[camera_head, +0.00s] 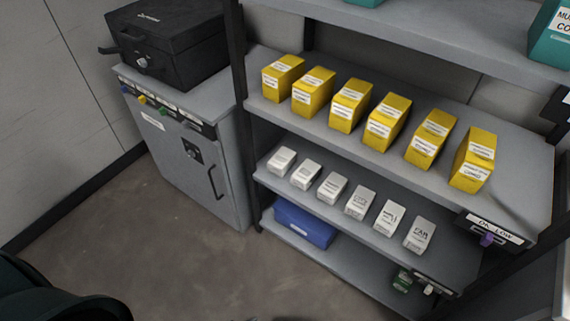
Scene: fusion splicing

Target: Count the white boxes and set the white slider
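Several small white boxes with dark print stand in a single row on the middle grey shelf; the leftmost white box (282,160) and the rightmost white box (419,235) mark the row's ends. A small white knob (428,290), apparently the white slider, sits below a label strip at the right front edge of that shelf. Its exact setting is too small to read. Neither of my grippers is in view.
Several yellow boxes (350,106) stand on the shelf above. A purple slider (487,239) sits under an "OK LOW" label (493,227). A blue box (304,224) lies on the bottom shelf. A grey cabinet (205,175) carries a black case (168,42). Floor in front is clear.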

